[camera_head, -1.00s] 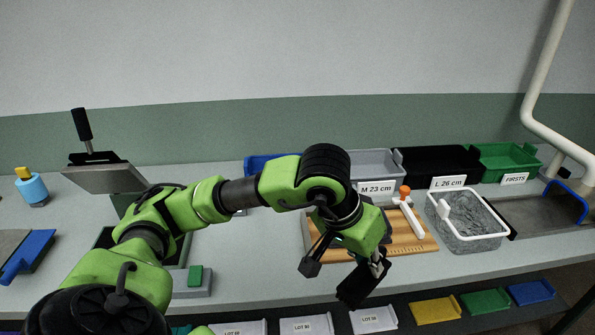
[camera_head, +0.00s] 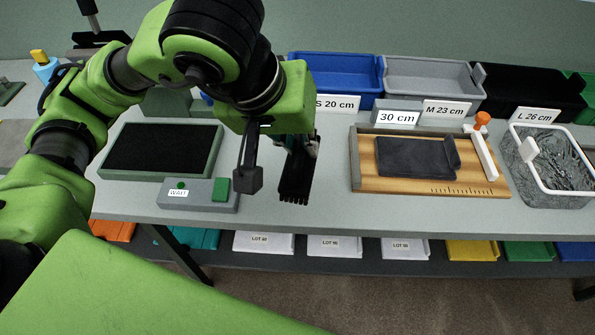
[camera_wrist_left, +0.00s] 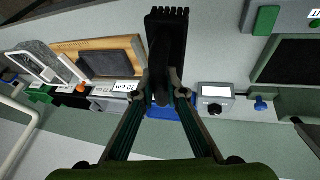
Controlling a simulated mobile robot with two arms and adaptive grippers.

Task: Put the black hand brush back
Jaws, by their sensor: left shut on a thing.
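The black hand brush (camera_head: 296,176) hangs from my left gripper (camera_head: 298,145), bristle teeth toward the table's front edge. It is over the bare grey tabletop between the green-framed black pad and the wooden measuring board. In the left wrist view the brush (camera_wrist_left: 167,42) sits between the two fingers of the gripper (camera_wrist_left: 163,95), which is shut on it. I cannot tell whether the brush touches the table. My right gripper is not in view.
The measuring board (camera_head: 375,185) carries a dark grey fabric piece (camera_head: 415,158). The black pad's green frame (camera_head: 212,160) and a WAIT box (camera_head: 213,207) lie left. Blue (camera_head: 340,100) and grey (camera_head: 432,102) bins stand behind. A mesh-filled basket (camera_head: 515,170) is at right.

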